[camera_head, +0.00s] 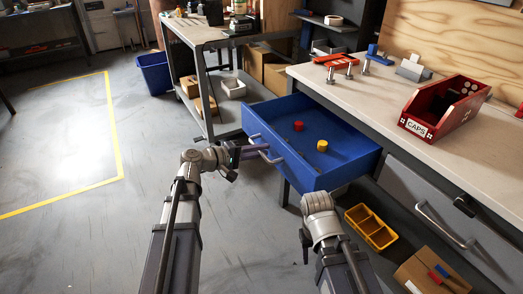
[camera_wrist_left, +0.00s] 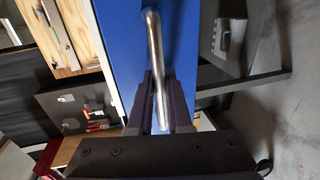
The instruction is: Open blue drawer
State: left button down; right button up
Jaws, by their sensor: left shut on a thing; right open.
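The blue drawer (camera_head: 341,157) is pulled out from under the workbench, with its inside showing. A red cap (camera_head: 298,126) and a yellow cap (camera_head: 322,146) are in it. My left gripper (camera_head: 258,150) is at the drawer front, shut on the metal handle (camera_head: 271,158). In the left wrist view the handle bar (camera_wrist_left: 155,60) runs between the two dark fingers (camera_wrist_left: 160,105), against the blue drawer front (camera_wrist_left: 186,50). My right gripper (camera_head: 305,235) is low in front of the drawer's near corner; its fingers are mostly hidden by its own wrist.
The workbench top (camera_head: 375,102) holds a red CAPS bin (camera_head: 443,107) and several bolts. A grey drawer (camera_head: 430,205) is shut at right. A yellow tray (camera_head: 371,227) and a cardboard box (camera_head: 428,272) lie below. A cart (camera_head: 205,85) stands behind; the floor at left is clear.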

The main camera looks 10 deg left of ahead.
pick_arm(q)
jog(key=c, duration=0.9)
grip_release()
jog(key=shift+o, duration=0.2)
jog(key=p+v, duration=0.1)
jog(key=v, duration=0.6)
jog(key=shift+s+a, duration=0.25)
jog(key=shift+s, duration=0.05)
